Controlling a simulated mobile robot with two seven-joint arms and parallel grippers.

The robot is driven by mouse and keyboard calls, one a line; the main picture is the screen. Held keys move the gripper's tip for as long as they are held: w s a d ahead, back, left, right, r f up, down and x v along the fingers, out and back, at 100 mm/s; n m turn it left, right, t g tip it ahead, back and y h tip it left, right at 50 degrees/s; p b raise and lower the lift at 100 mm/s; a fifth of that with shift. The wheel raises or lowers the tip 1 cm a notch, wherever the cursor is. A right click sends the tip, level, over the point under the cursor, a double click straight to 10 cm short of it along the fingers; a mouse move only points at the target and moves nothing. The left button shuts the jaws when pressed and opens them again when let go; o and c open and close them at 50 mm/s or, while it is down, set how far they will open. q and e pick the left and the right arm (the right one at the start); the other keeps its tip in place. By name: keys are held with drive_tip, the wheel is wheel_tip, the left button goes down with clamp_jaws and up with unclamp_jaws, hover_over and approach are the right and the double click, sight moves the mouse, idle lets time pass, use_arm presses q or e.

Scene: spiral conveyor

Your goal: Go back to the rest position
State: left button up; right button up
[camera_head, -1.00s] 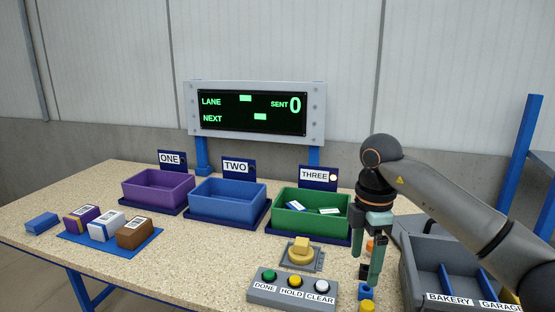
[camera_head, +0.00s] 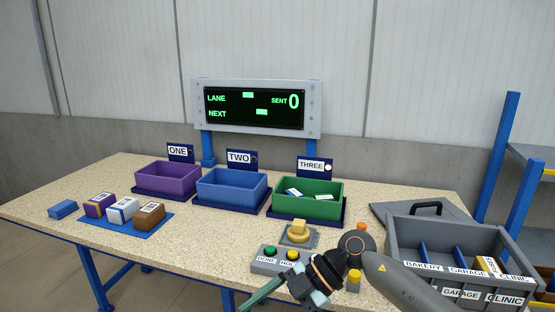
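My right gripper (camera_head: 262,294) reaches in from the lower right. Its teal fingers point down and left, over the table's front edge and in front of the button box (camera_head: 266,262). Nothing shows held in it, but the gap between the fingers cannot be made out. The wrist hides the right part of the button box. My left gripper is out of view.
Purple (camera_head: 168,180), blue (camera_head: 231,190) and green (camera_head: 307,205) bins stand at the back; green holds items. A yellow button (camera_head: 299,229) is mid-table. A grey sorting box (camera_head: 462,235) is right.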

drive_tip(key=s+a+r+m+t+y+p, duration=0.2)
drive_tip(key=a+r+m+t+y, duration=0.25)
drive_tip(key=y, duration=0.55)
drive_tip(key=w+d+f+m+t+h+p, duration=0.1)
drive_tip(key=w+d+f+m+t+h, duration=0.15)
drive_tip(key=d+m+t+h, duration=0.35)
drive_tip(key=w+d+f+m+t+h+p, duration=0.15)
drive_tip(key=d+f+m+t, duration=0.25)
drive_tip(key=m+t, duration=0.4)
drive_tip(key=s+d+f+m+g+h, duration=0.2)
drive_tip(key=s+d+f+h, duration=0.3)
drive_tip(key=s+d+f, duration=0.2)
drive_tip(key=s+d+f+m+g+h, duration=0.3)
drive_tip(key=s+d+f+h, duration=0.2)
drive_tip(key=s+f, duration=0.5)
wheel_tip(320, 180, down, 4)
drive_tip(key=shift+s+d+r+h+p, duration=0.15)
drive_tip(key=shift+s+d+h+p, duration=0.25)
drive_tip(key=shift+d, duration=0.45)
drive_tip(key=shift+g, duration=0.25)
